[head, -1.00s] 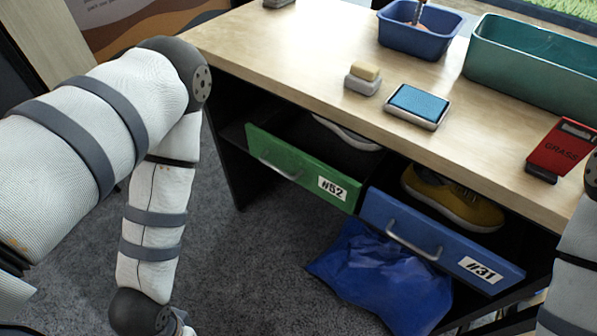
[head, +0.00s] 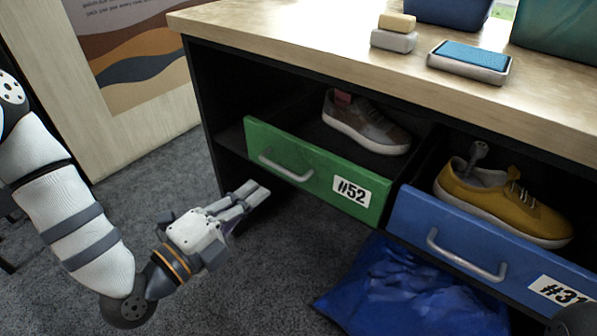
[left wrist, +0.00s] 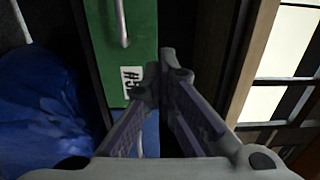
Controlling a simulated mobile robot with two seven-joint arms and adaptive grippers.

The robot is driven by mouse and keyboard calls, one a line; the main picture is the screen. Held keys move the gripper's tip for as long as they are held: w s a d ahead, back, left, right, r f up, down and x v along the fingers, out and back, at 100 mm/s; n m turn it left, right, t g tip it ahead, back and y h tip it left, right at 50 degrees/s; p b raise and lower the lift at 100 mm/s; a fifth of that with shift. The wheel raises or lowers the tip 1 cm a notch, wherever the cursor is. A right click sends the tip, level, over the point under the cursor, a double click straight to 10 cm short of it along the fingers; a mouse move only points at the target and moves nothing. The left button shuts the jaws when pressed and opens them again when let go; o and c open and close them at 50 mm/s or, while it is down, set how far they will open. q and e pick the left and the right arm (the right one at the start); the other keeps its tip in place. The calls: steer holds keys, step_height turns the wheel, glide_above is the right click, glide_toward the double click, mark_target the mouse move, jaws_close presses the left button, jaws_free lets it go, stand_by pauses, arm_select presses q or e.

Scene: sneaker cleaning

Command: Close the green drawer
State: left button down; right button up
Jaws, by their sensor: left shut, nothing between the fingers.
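The green drawer (head: 310,175), labelled #52, is pulled out from under the table, with a silver handle (head: 285,168) on its front. A grey-brown shoe (head: 365,125) sits inside it. My left gripper (head: 262,190) is shut and empty, in front of the drawer, low and to the left of its handle. In the left wrist view the shut fingers (left wrist: 163,75) appear beside the green front (left wrist: 145,45) and its partly hidden label. I cannot tell whether they touch it. My right gripper is out of view.
The blue drawer (head: 470,240), with a yellow shoe (head: 500,200), is also open at right. A blue bag (head: 400,290) lies below. A sponge block (head: 394,38) and a blue-topped pad (head: 470,58) are on the tabletop. Carpet is clear at the lower middle.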

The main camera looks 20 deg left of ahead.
arm_select(q)
steer(key=b, duration=0.3)
glide_toward(301, 156)
steer(key=w+d+r, duration=0.2)
steer(key=w+d, duration=0.1)
steer(key=w+d+r, duration=0.1)
steer(key=w, duration=0.1)
steer(key=shift+w+d+r, duration=0.1)
steer(key=shift+w+d, duration=0.15)
steer(key=shift+w, duration=0.1)
